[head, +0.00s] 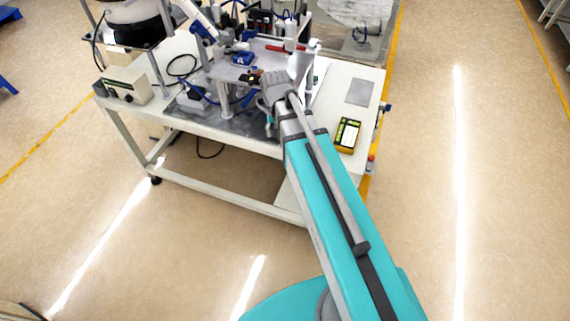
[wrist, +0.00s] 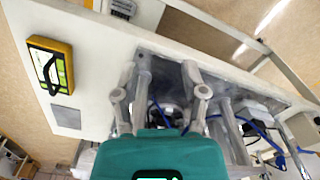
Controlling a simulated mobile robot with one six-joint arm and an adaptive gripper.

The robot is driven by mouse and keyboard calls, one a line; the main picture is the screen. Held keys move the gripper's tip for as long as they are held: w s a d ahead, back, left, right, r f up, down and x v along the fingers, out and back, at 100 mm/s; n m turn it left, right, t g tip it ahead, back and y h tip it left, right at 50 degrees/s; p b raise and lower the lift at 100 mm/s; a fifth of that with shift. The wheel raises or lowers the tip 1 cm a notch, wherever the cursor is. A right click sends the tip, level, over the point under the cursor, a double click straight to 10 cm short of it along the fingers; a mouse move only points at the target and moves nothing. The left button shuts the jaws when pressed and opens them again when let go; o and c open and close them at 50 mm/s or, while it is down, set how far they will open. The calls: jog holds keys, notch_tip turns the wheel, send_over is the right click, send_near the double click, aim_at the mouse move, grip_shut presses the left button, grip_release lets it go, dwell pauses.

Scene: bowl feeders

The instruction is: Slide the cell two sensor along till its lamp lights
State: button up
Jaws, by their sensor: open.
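My gripper (wrist: 159,70) is open and empty in the wrist view, with its two fingers apart over a grey metal plate (wrist: 178,56) on the white bench. In the head view my arm reaches over the front of the bench, and its end covers part of the machinery. Blue cables and small dark parts show between and beyond the fingers in the wrist view, too small to name. I cannot make out the cell two sensor or its lamp for certain in either view. A blue block (head: 242,58) sits on the raised metal plate behind my arm's end.
A grey control box (head: 125,86) stands at the bench's left end, beside a bowl feeder (head: 135,20). A yellow-framed device (head: 347,133) lies at the front right of the bench (head: 335,85). Posts (head: 310,98) and cables crowd the middle. The right end is mostly clear.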

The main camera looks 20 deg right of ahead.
jog(key=s+f+n+b, duration=0.1)
jog(key=s+f+b, duration=0.5)
jog(key=f, duration=0.1)
jog(key=shift+s+d+n, duration=0.3)
jog(key=shift+s+n, duration=0.05)
jog(key=shift+n, duration=0.05)
jog(key=shift+s, duration=0.55)
dwell(1.8)
